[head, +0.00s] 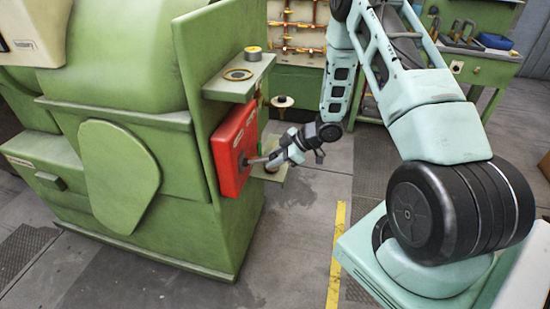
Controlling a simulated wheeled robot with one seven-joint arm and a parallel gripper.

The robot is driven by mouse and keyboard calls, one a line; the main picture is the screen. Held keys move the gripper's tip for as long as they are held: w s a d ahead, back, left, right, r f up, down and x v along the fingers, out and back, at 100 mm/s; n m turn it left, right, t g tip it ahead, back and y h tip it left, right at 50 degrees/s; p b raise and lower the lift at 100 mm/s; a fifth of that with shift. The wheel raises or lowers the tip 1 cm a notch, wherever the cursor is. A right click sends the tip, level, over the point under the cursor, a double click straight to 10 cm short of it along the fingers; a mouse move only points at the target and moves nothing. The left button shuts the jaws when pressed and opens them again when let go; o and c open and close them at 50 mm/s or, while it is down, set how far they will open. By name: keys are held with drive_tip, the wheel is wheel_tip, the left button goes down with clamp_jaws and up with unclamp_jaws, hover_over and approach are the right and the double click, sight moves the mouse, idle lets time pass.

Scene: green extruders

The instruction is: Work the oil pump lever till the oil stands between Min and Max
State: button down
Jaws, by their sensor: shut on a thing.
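A red box (228,155) is mounted on the side of the green machine. A short lever (255,161) comes out of a dark pivot on its front and points right. My gripper (272,159) is at the lever's outer end, shut on it; the fingers are very small in this view. A narrow upright part (263,118) shows just behind the red box, below the shelf; I cannot tell whether it is the oil gauge. No Min or Max marks and no oil level can be read here.
A small round cup (282,102) stands behind my wrist. A green workbench (475,68) stands at the back right. Grey floor with a yellow line (336,255) is free in front.

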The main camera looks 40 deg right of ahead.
drive_tip(key=shift+w+a+r, duration=0.1)
drive_tip(key=shift+w+r, duration=0.05)
drive_tip(key=shift+r, duration=0.1)
drive_tip(key=c, duration=1.1)
unclamp_jaws()
drive_tip(key=shift+c, duration=0.2)
drive_tip(key=shift+s+d+r, duration=0.1)
drive_tip(key=shift+s+d, duration=0.1)
drive_tip(key=b+v, duration=0.2)
drive_tip(key=v, duration=1.4)
drive_tip(key=shift+s+d+r, duration=0.15)
drive_tip(key=shift+s+r, duration=0.1)
drive_tip(key=shift+s, duration=0.05)
